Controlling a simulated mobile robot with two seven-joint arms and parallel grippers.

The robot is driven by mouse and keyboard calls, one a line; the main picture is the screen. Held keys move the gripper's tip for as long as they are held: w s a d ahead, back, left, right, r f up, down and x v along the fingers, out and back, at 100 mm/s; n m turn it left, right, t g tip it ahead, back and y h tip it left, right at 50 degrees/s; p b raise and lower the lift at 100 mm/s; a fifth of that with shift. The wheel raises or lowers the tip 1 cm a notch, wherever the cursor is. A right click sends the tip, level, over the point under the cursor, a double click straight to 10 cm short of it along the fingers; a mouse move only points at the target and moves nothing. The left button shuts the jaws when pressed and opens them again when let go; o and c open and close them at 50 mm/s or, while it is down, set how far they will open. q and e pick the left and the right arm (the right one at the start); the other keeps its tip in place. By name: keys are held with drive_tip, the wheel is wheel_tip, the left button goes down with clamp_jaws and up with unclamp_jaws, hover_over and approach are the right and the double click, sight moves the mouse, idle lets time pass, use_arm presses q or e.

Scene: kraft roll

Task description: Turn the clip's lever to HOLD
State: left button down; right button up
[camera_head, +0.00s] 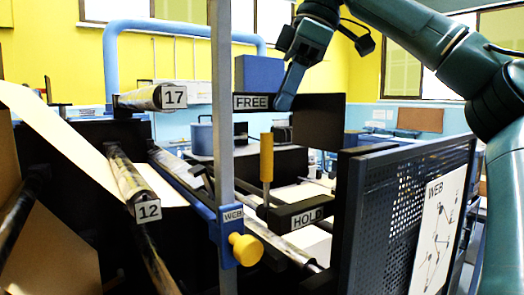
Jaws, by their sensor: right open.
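The clip's lever has a yellow handle (267,157) that stands upright on a thin stem, behind and right of a grey post. A FREE label (251,102) is above it and a HOLD label (306,218) is below and right. The clip's blue body (228,238) with a WEB label and yellow knob (245,249) sits on the post. My right gripper (287,92) comes in from the upper right, its finger pointing down near the FREE plate. It is open and apart from the handle in the picture. My left gripper is not in view.
A grey post (222,120) runs top to bottom left of the lever. A dark perforated panel (395,200) with a WEB diagram sheet (436,232) stands at the right. Rollers marked 17 (174,96) and 12 (148,210) and the kraft web (62,130) are at the left.

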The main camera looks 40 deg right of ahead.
sight(262, 151)
drive_tip(key=x, duration=1)
drive_tip(key=shift+d+f, duration=0.1)
clamp_jaws()
